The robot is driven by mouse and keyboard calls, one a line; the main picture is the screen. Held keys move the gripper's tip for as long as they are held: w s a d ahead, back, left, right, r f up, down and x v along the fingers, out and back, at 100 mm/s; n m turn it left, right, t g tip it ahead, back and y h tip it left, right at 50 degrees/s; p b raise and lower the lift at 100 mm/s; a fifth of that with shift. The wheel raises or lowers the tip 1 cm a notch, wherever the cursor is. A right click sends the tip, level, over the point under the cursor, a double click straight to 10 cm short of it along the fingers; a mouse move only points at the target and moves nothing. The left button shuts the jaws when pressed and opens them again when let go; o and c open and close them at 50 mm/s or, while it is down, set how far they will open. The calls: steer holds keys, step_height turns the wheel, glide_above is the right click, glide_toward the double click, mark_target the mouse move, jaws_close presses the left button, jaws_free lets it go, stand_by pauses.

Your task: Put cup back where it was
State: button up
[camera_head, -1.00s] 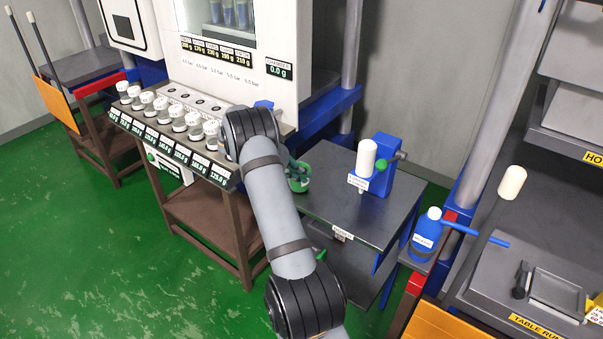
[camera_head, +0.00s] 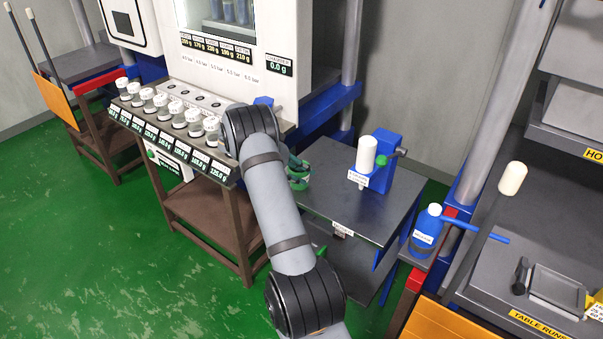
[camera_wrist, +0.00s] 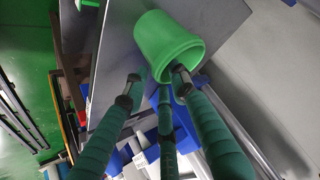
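The green cup (camera_wrist: 165,42) is at the fingertips of my gripper (camera_wrist: 156,80) in the wrist view. One fingertip overlaps the cup's rim, and another touches or nearly touches its left side. The fingers appear shut on the cup, though the exact contact is partly hidden. In the head view the cup (camera_head: 298,183) shows as a small green shape among the dark green fingers, over the back left part of the grey table (camera_head: 345,212). My arm hides part of this area. I cannot tell whether the cup touches the table.
A blue stand with a white cylinder (camera_head: 366,153) rises to the right on the same table. A rack of lidded jars (camera_head: 162,100) lies left of my arm. A blue bottle (camera_head: 427,228) stands further right. The table's front middle is clear.

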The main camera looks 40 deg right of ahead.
steer(key=shift+r+p, duration=0.2)
steer(key=shift+p, duration=0.1)
steer(key=shift+w+a+r+b, duration=0.1)
steer(key=shift+a+r+b, duration=0.1)
steer(key=shift+a+b, duration=0.15)
steer(key=b+v, duration=0.2)
steer(key=v, duration=0.9)
